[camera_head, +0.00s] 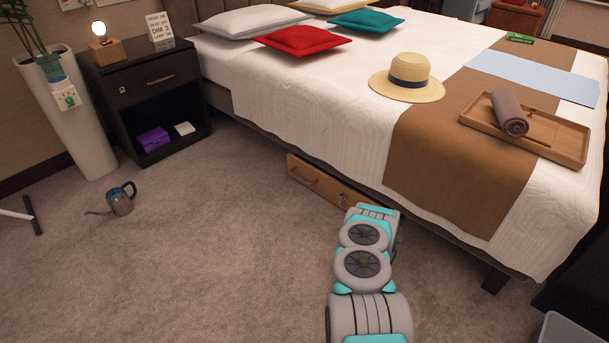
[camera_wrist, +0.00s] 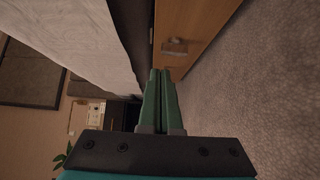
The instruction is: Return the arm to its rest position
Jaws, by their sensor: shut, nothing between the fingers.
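My arm reaches forward from the bottom of the head view toward the bed's near side, and its far end hides my gripper there. In the wrist view my gripper (camera_wrist: 161,74) is shut, its two green fingers together and empty. A wooden drawer (camera_head: 318,182) sits low under the bed's side, in front of my arm. It also shows in the wrist view (camera_wrist: 195,30), with a metal handle (camera_wrist: 174,47) just beyond my fingertips. The fingers look apart from the handle, though the exact gap is hard to tell.
The bed (camera_head: 300,95) fills the right, with a straw hat (camera_head: 408,72) and a wooden tray (camera_head: 560,146) on it. A black nightstand (camera_head: 135,69), a tall white planter (camera_head: 75,125) and a metal watering can (camera_head: 121,202) stand left. Carpet (camera_head: 210,260) between is clear.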

